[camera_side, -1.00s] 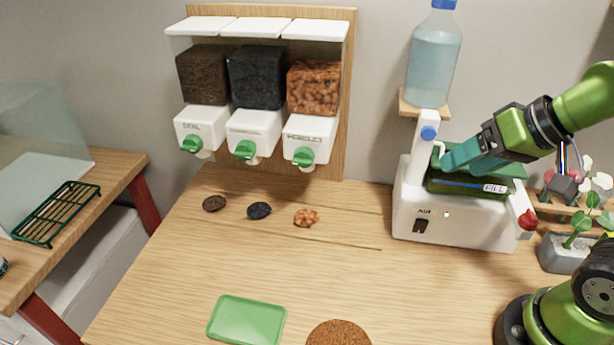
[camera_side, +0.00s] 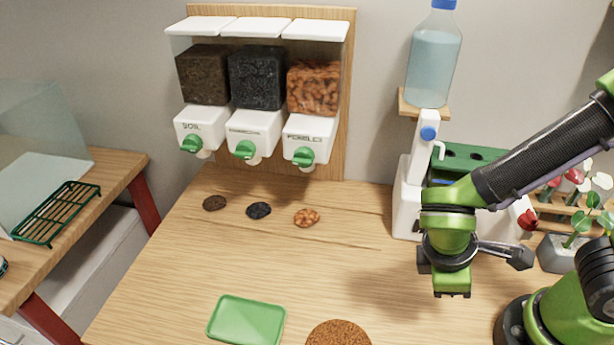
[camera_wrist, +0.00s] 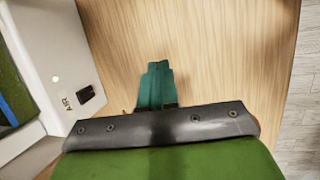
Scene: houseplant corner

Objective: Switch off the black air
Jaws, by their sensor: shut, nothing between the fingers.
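The black AIR switch (camera_wrist: 86,94) is on the white front face of the machine, in the left part of the wrist view. I cannot tell which way the switch is tipped. In the side view my arm hides the switch and most of the front of the white machine (camera_side: 405,205). My gripper (camera_wrist: 157,66) shows teal fingers, shut together and empty, to the right of the switch and apart from it. In the side view the fingers are hidden by the wrist.
A water bottle (camera_side: 433,65) stands on a shelf above the machine. A red knob (camera_side: 527,220) is on its right side, near a potted plant (camera_side: 580,235). Dispensers (camera_side: 255,130) hang on the wall. A green tray (camera_side: 246,320) lies in front. The table's middle is mostly clear.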

